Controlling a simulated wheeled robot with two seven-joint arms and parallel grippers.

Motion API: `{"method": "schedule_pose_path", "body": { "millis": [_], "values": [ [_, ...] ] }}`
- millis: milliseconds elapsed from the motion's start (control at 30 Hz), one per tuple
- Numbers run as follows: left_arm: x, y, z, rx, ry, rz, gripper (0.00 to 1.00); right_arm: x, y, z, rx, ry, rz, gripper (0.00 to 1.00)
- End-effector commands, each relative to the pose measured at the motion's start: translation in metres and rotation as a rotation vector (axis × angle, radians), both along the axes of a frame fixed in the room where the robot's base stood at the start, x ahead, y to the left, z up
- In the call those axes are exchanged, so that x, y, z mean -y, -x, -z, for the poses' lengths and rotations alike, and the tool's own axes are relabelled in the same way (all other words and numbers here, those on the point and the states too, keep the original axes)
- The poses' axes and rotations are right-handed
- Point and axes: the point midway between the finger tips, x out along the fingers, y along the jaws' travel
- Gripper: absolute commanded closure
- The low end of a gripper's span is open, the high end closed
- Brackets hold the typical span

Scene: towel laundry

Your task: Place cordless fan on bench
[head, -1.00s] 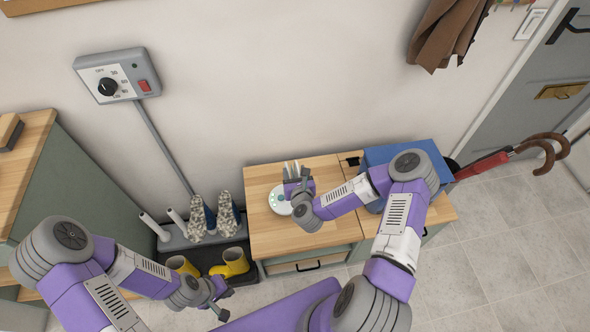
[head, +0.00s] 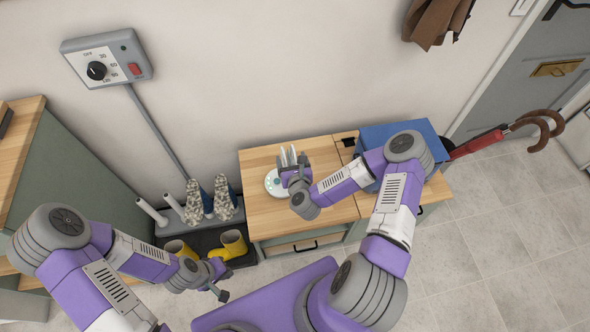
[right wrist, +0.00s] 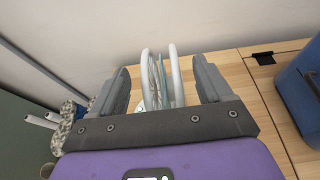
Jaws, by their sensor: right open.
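The white cordless fan (head: 274,183) stands on the wooden top of the bench (head: 265,215), near its left part. Its round base with small green marks shows beside my right gripper (head: 292,165), which partly hides the rest. In the right wrist view the fan's pale rings (right wrist: 162,80) stand between the two grey fingers of my right gripper (right wrist: 163,88), with a gap on each side. The right gripper is open around the fan. My left gripper (head: 220,280) hangs low in front of the boot tray, with its fingers apart and empty.
A blue box (head: 398,137) sits on the bench's right part, close to my right arm. A red umbrella (head: 476,145) leans near the door. Bare bench top lies around the fan.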

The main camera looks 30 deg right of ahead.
Motion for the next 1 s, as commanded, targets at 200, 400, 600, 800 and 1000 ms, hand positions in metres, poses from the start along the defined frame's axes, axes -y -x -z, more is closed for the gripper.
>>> {"method": "schedule_pose_path", "body": {
  "millis": [200, 400, 600, 800, 1000],
  "values": [
    [0.000, 0.000, -0.015, 0.000, 0.000, 0.000, 1.00, -0.012, 0.047, -0.020, -0.003, -0.004, -0.003, 0.21],
    [0.000, 0.000, -0.033, 0.000, 0.000, 0.000, 1.00, -0.019, 0.077, -0.033, -0.004, -0.001, -0.001, 0.21],
    [0.000, 0.000, -0.043, 0.000, 0.000, 0.000, 1.00, -0.021, 0.089, -0.036, 0.000, 0.000, 0.000, 0.21],
    [0.000, 0.000, -0.043, 0.000, 0.000, 0.000, 1.00, -0.046, 0.091, -0.024, -0.083, 0.148, -0.183, 0.21],
    [0.000, 0.000, -0.043, 0.000, 0.000, 0.000, 1.00, -0.105, 0.108, 0.013, -0.267, 0.623, -0.766, 0.21]
  ]
}}
